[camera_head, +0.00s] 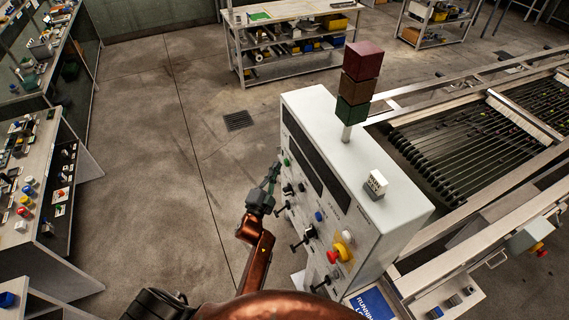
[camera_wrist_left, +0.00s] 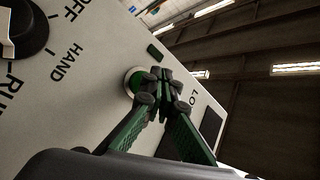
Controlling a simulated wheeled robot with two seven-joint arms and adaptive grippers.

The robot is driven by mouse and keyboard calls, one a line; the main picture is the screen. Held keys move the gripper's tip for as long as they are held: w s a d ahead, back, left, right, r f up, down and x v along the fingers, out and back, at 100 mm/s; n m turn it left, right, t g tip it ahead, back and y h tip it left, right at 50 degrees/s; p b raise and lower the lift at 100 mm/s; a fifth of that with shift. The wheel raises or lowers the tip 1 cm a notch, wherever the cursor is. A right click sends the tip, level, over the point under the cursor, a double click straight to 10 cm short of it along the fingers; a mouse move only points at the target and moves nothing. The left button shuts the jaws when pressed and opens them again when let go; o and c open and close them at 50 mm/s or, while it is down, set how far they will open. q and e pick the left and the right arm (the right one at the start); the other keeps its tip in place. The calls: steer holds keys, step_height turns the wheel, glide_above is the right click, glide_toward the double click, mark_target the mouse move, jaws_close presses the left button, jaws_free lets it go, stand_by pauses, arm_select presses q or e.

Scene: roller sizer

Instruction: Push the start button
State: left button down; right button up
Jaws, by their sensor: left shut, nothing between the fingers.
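The grey control cabinet (camera_head: 335,165) carries a green button (camera_head: 286,162) near the far end of its front panel. My left gripper (camera_head: 272,175) is shut and empty, close in front of that panel beside the green button. In the left wrist view my left fingertips (camera_wrist_left: 163,76) are together over a round button with a pale ring (camera_wrist_left: 129,80). The fingers hide part of the button, and I cannot tell whether they touch it. My right gripper is not in view.
A red mushroom button (camera_head: 334,255) on a yellow base, black selector handles (camera_head: 307,234) and a blue button (camera_head: 319,216) share the panel. In the left wrist view a black rotary knob (camera_wrist_left: 28,28) is at upper left. The floor (camera_head: 160,200) left of the cabinet is clear.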

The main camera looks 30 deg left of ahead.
arm_select(q)
steer(key=shift+w+d, duration=0.1)
steer(key=shift+w+d, duration=0.2)
steer(key=shift+w, duration=0.05)
stand_by(0.3)
steer(key=shift+w+d+b, duration=0.35)
steer(key=shift+w+b, duration=0.05)
stand_by(0.9)
steer(key=shift+s+a, duration=0.1)
steer(key=shift+s, duration=0.05)
steer(key=shift+s+a+p, duration=0.35)
steer(key=shift+s+a, duration=0.15)
steer(key=shift+s, duration=0.1)
